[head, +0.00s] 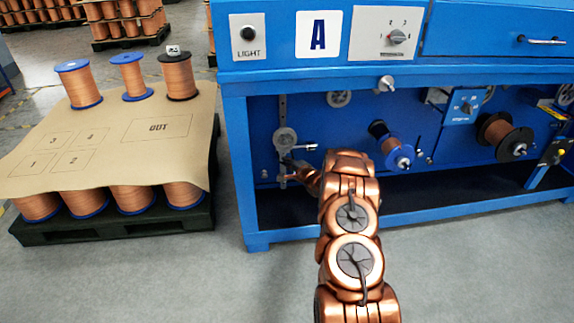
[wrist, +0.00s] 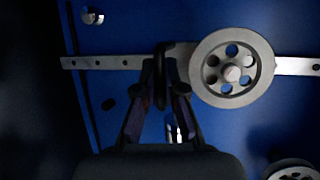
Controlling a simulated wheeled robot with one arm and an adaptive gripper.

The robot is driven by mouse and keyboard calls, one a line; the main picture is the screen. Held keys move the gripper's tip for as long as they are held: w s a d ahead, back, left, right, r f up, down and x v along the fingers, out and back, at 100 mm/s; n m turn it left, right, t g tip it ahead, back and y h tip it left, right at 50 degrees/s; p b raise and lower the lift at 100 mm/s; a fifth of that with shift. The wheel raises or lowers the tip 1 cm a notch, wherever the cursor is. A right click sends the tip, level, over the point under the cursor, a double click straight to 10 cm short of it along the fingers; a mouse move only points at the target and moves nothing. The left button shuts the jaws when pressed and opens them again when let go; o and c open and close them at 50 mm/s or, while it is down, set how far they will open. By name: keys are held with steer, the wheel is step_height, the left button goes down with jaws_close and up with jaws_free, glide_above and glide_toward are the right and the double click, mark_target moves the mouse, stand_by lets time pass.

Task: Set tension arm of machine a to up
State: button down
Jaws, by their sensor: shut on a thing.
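Machine A (head: 235,150) is the blue frame with the white "A" sign. On its left side a grey metal bar (head: 282,106) stands upright with a grey pulley (head: 285,138) on it. In the wrist view the perforated bar (wrist: 95,63) runs across the picture, with the spoked pulley (wrist: 232,69) right of my fingers. My gripper (head: 287,171) is at the bar just below the pulley; in the wrist view its fingertips (wrist: 161,82) meet at a dark handle (wrist: 162,54) of the tension arm, shut on it. The fingers partly hide the grip.
A LIGHT knob (head: 248,33) and a rotary switch (head: 397,37) sit on the upper panel. Copper spools (head: 391,148) (head: 500,137) are mounted to the right. A pallet with a cardboard sheet (head: 110,150) and spools stands left. Floor between is clear.

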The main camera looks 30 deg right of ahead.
step_height(320, 180, up, 17)
steer(key=p, duration=1.1)
steer(key=shift+f, duration=0.15)
steer(key=c, duration=1.2)
jaws_free()
steer(key=shift+c, duration=0.2)
steer(key=shift+s, duration=0.15)
steer(key=v, duration=1.1)
steer(key=shift+s, duration=0.35)
